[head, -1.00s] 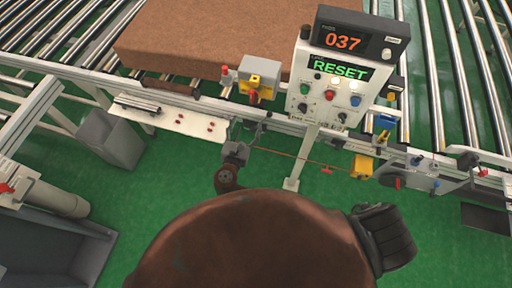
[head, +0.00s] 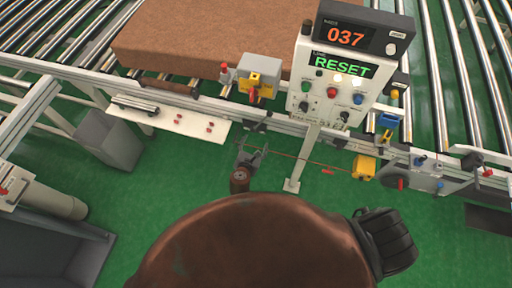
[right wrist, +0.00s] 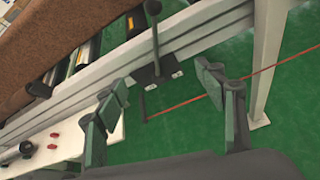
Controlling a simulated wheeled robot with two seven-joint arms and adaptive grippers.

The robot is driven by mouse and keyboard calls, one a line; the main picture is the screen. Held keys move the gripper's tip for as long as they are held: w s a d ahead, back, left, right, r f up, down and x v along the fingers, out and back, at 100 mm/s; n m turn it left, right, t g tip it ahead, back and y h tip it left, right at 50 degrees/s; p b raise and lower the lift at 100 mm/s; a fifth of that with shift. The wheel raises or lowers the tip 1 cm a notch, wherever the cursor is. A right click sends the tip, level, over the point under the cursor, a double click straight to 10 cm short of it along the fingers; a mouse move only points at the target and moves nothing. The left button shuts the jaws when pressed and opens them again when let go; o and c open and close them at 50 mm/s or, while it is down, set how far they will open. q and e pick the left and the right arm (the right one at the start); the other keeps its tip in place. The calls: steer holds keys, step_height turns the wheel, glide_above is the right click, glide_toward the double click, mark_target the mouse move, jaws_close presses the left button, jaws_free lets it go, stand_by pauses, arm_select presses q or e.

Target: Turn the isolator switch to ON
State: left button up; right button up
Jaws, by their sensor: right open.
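A grey box with a yellow plate and a red handle (head: 255,88), which looks like the isolator switch, is mounted on the conveyor's front rail in the head view. Its handle points roughly downward; its markings are too small to read. My right gripper (head: 252,158) is open and empty, below the switch and in front of the rail. In the right wrist view its two fingers (right wrist: 165,100) are spread apart with nothing between them. The switch cannot be made out in the right wrist view. My left gripper is not in view.
A control panel (head: 312,103) reading RESET and 037 stands right of the switch. A brown mattress (head: 210,40) lies on the rollers behind. A white shelf (head: 150,117) juts out at left. A red cord (right wrist: 210,95) runs below the rail (right wrist: 200,30); a black-knobbed lever (right wrist: 155,40) stands at the rail.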

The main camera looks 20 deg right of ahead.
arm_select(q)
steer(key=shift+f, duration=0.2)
arm_select(e)
steer(key=shift+s+d+f+g, duration=0.1)
steer(key=shift+d+f+g, duration=0.05)
steer(key=shift+f, duration=0.5)
steer(key=shift+s+d+f+g, duration=0.1)
steer(key=shift+f+g, duration=0.05)
steer(key=shift+f, duration=0.5)
